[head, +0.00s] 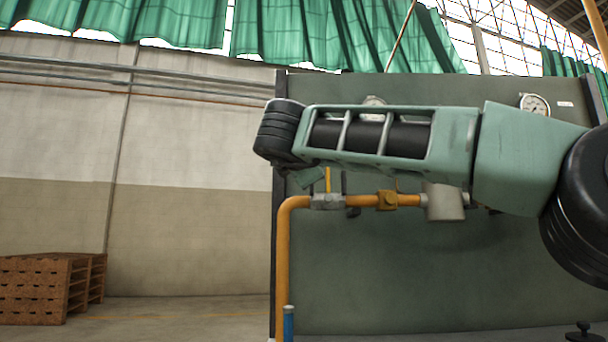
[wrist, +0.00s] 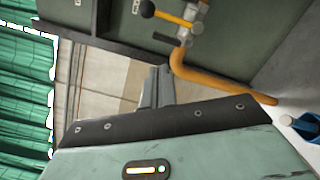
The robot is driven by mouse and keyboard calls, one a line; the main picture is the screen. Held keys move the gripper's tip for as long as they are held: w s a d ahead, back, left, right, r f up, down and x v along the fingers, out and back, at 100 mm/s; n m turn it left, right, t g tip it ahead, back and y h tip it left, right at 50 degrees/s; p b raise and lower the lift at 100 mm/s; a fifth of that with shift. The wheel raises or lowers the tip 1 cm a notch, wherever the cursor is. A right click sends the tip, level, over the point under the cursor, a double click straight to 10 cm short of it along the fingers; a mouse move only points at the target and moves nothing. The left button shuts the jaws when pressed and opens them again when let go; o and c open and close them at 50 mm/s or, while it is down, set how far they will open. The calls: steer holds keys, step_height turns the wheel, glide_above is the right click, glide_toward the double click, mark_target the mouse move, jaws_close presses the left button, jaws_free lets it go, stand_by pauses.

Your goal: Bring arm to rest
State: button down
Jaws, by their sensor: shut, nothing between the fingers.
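My arm crosses the head view from the right edge, its green link lying nearly level in front of a dark green panel (head: 400,280). A black rounded joint of mine ends that link at the left. My gripper (wrist: 157,88) shows in the wrist view as two grey fingers together beyond the black edge of its green housing. The fingers are shut with nothing held. In the head view I cannot make out the gripper clearly; the arm link hides what is behind it.
An orange pipe (head: 283,250) with valve fittings (head: 387,200) runs close behind and below my arm; it also shows in the wrist view (wrist: 205,85). A gauge (head: 534,105) sits on the panel. Brown wooden pallets (head: 35,290) stand far left. Floor between them and the panel is clear.

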steer(key=shift+s, duration=0.25)
stand_by(0.4)
